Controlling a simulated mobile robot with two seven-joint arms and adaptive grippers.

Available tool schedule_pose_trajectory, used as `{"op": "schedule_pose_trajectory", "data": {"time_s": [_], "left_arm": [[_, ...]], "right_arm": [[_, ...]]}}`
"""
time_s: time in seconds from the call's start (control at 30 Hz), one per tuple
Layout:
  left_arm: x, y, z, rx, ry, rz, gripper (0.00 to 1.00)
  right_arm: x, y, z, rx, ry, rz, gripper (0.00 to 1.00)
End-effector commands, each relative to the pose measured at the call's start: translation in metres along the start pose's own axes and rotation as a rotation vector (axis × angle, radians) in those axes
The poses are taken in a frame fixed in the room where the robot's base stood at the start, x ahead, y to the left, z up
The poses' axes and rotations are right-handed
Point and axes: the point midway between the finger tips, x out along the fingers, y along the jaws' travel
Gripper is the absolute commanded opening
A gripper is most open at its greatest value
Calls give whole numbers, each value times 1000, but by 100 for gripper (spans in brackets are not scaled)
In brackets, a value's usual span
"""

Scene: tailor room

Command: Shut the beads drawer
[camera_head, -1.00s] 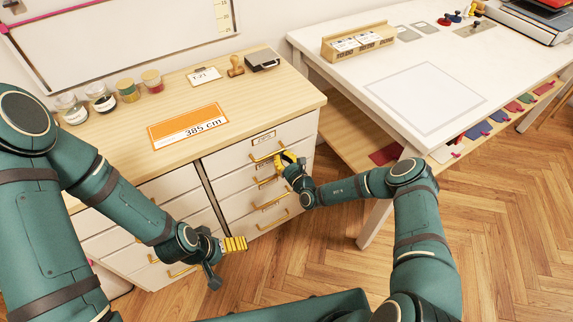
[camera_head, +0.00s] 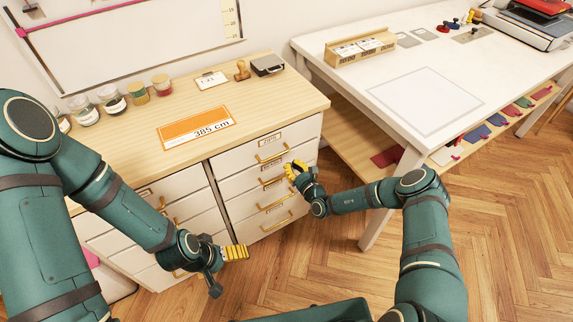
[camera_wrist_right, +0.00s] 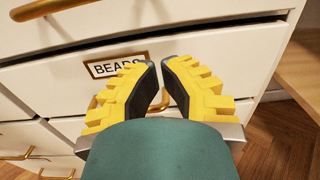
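The beads drawer (camera_head: 240,182) is the second one down in the right column of the white cabinet, with a gold-framed label. In the right wrist view its BEADS label (camera_wrist_right: 116,65) is just left of my fingers. Its front looks about level with its neighbours; a dark line runs along its top edge, and a small gap cannot be ruled out. My right gripper (camera_head: 294,170) is in front of its right part, fingertips nearly together, with nothing visible held. The fingers partly hide the handle (camera_wrist_right: 92,103). My left gripper (camera_head: 236,252) hangs low before the cabinet, seen side-on.
The cabinet top (camera_head: 140,125) holds jars, an orange 385 cm sign (camera_head: 197,128), a stamp (camera_head: 242,70) and a black case (camera_head: 267,65). A white table (camera_head: 400,85) with a lower shelf stands close on the right. The wooden floor (camera_head: 500,200) in front is clear.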

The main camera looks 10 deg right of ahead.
Motion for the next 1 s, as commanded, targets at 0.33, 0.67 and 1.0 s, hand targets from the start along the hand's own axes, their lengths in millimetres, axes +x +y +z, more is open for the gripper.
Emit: {"op": "schedule_pose_trajectory", "data": {"time_s": [0.33, 0.67, 1.0], "left_arm": [[-19, 7, 2, -1, -8, 1, 100], [-22, 8, 2, -2, -11, 1, 100], [-22, 8, 2, -1, -11, 1, 100]], "right_arm": [[-76, 1, 0, 2, 4, -1, 0], [-99, 1, -1, 1, 3, 1, 0], [-98, 37, 9, -24, 16, 158, 0]]}}
